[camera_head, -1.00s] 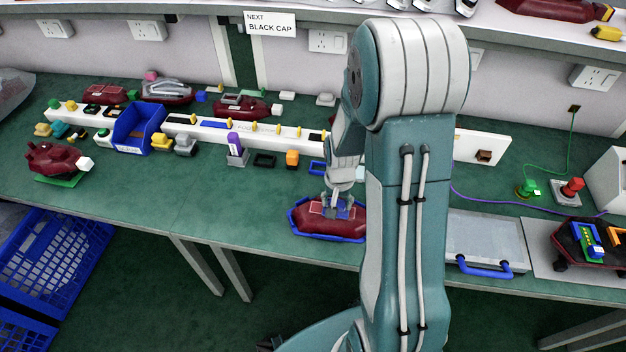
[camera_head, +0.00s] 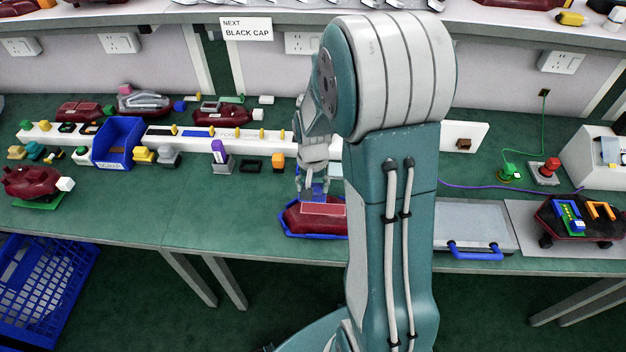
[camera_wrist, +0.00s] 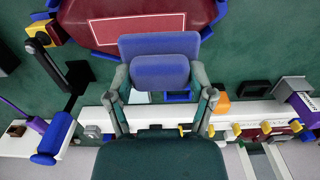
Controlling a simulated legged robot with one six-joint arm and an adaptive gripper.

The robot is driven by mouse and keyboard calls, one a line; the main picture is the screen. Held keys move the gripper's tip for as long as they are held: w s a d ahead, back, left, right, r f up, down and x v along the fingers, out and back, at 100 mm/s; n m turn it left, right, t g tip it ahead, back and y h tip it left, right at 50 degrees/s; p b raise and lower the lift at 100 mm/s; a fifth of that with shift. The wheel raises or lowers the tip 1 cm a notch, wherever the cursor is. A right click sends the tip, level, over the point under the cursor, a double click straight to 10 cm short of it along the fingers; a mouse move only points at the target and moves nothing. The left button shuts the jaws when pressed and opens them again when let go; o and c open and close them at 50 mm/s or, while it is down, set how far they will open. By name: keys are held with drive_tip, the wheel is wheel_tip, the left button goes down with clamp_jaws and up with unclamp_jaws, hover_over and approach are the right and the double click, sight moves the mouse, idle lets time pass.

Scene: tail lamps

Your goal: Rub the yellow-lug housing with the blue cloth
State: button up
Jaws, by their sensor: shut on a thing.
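A dark red housing (camera_head: 322,222) with a pale-outlined panel sits in a blue tray (camera_head: 284,222) near the table's front edge. The housing also fills the top of the wrist view (camera_wrist: 100,27). A yellow piece (camera_wrist: 53,32) shows by its left end there; whether it is a lug on the housing I cannot tell. My gripper (camera_head: 312,190) is shut on the blue cloth (camera_wrist: 160,72), a folded blue pad between the fingers. The cloth is at the housing's back edge, overlapping it in view; contact is unclear. My arm hides the housing's right end in the head view.
A white rail (camera_head: 270,140) with yellow pegs runs behind. A blue bin (camera_head: 117,143) and several small parts stand along it. Another red housing (camera_head: 30,181) is at far left. A grey case with a blue handle (camera_head: 476,254) lies right. Table left of the tray is clear.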

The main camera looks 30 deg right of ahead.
drive_tip(key=shift+a+r, duration=0.35)
drive_tip(key=shift+r, duration=0.3)
drive_tip(key=shift+a+r, duration=0.3)
drive_tip(key=shift+r, duration=0.3)
drive_tip(key=shift+d, duration=0.55)
drive_tip(key=shift+a, duration=0.15)
